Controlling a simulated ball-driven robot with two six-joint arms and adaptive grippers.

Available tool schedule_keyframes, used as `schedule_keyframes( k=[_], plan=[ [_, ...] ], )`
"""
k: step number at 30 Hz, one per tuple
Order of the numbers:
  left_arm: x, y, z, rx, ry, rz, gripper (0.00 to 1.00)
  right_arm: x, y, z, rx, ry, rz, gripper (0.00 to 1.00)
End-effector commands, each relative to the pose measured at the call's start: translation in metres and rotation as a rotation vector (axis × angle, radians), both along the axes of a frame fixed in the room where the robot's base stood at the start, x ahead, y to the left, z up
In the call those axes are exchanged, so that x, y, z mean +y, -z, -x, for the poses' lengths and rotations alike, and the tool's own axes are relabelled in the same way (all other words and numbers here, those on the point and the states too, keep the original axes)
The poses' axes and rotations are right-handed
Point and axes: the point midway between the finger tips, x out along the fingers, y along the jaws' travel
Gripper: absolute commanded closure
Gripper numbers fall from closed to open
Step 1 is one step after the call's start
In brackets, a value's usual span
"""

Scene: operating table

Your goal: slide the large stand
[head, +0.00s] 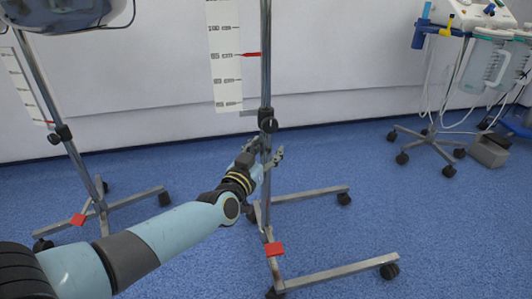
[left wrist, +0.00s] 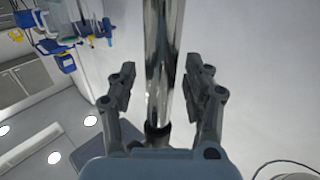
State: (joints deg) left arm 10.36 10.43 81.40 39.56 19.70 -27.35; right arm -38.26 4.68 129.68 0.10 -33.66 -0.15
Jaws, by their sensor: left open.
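A tall metal stand (head: 266,190) with a wheeled base and a scale plate (head: 224,55) stands in the middle of the head view. I take it as the large stand. My left gripper (head: 267,151) is at its pole, just below the black clamp knob (head: 268,120). In the left wrist view the shiny pole (left wrist: 163,60) runs between the two spread fingers of my left gripper (left wrist: 160,88). The gripper is open, with a gap visible on each side of the pole. My right gripper is not in view.
A similar wheeled stand (head: 75,160) is at the left, its base behind my left arm. A trolley (head: 428,138) with hoses and canisters stands at the back right. The wall is behind the stand. Blue floor (head: 440,225) is clear at the right.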

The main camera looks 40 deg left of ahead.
Motion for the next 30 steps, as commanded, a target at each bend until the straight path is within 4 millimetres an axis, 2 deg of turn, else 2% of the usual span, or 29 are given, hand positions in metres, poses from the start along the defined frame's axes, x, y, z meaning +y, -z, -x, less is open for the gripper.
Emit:
schedule_keyframes(
  k=[5,6,17,30],
  plan=[
    [0.0001,-0.0005,-0.0002,-0.001,0.0,0.0,0.5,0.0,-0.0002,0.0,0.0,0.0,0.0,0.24],
    [0.0,-0.0005,-0.0001,-0.001,0.0,0.0,0.52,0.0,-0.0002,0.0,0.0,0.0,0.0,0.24],
    [0.0,-0.0004,0.0001,-0.001,0.0,0.001,0.99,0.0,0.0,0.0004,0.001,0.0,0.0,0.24],
    [0.0001,0.0,0.0005,0.0,-0.001,0.001,1.0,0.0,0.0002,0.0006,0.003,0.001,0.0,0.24]
  ],
)
